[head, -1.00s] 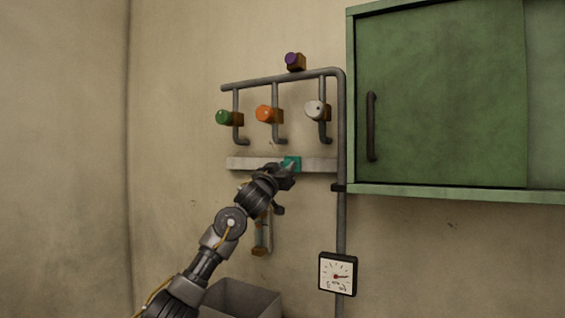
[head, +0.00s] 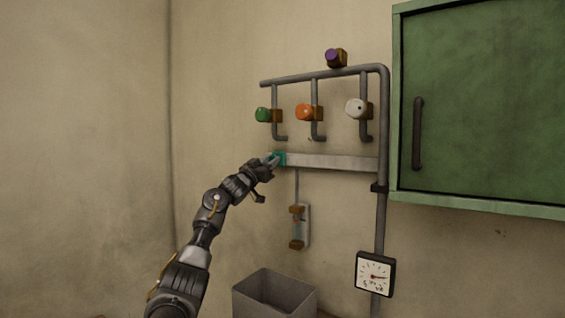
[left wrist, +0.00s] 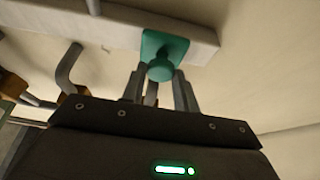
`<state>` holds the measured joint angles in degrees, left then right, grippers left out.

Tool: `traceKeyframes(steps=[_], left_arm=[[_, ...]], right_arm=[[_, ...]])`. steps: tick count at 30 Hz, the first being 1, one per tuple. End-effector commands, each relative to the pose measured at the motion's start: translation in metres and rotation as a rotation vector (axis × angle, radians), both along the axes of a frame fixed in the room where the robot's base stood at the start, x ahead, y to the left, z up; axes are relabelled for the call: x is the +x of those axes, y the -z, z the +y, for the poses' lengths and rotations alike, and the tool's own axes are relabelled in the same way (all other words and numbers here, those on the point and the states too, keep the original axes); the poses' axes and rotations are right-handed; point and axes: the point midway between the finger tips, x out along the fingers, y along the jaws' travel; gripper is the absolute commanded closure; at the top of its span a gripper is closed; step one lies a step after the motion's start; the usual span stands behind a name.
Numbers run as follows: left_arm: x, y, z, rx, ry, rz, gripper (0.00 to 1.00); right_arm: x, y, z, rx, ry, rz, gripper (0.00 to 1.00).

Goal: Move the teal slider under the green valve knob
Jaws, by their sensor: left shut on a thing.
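The teal slider (head: 279,158) sits at the left end of the pale horizontal rail (head: 335,163), below the green valve knob (head: 263,115) and slightly right of it. My left gripper (head: 269,162) is at the slider from the lower left. In the left wrist view the fingers (left wrist: 160,82) are shut on the slider's round teal knob (left wrist: 160,68), and its square plate (left wrist: 163,45) lies on the rail (left wrist: 110,22). My right gripper is not in view.
An orange knob (head: 305,112), a white knob (head: 357,108) and a purple knob (head: 333,55) are on the pipes. A green cabinet (head: 480,100) is at the right. A gauge (head: 375,274) and a grey bin (head: 274,291) are below.

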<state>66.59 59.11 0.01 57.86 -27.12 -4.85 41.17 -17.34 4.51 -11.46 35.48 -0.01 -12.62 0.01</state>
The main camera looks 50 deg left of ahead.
Motion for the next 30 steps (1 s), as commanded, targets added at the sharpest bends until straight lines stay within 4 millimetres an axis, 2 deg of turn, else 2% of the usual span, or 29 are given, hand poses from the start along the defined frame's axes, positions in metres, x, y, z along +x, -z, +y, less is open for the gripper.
traceKeyframes(steps=[9, 10, 12, 19, 23, 30], left_arm=[[-0.001, -0.001, 0.001, 0.001, -0.002, -0.003, 1.00], [-0.001, -0.001, 0.001, 0.001, -0.002, -0.003, 0.68], [-0.001, -0.001, 0.001, 0.001, -0.001, -0.003, 0.61], [-0.001, 0.000, 0.001, 0.001, -0.001, -0.001, 0.61], [-0.006, 0.005, 0.000, 0.002, -0.002, -0.001, 0.61], [-0.042, 0.026, -0.010, 0.006, -0.002, -0.001, 0.61]], right_arm=[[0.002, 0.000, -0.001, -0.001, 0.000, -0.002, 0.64], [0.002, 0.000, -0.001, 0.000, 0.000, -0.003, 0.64], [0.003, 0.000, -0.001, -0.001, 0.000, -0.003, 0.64], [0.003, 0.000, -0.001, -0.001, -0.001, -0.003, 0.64], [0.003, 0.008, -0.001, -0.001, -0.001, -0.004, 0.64], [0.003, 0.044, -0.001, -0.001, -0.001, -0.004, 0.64]])
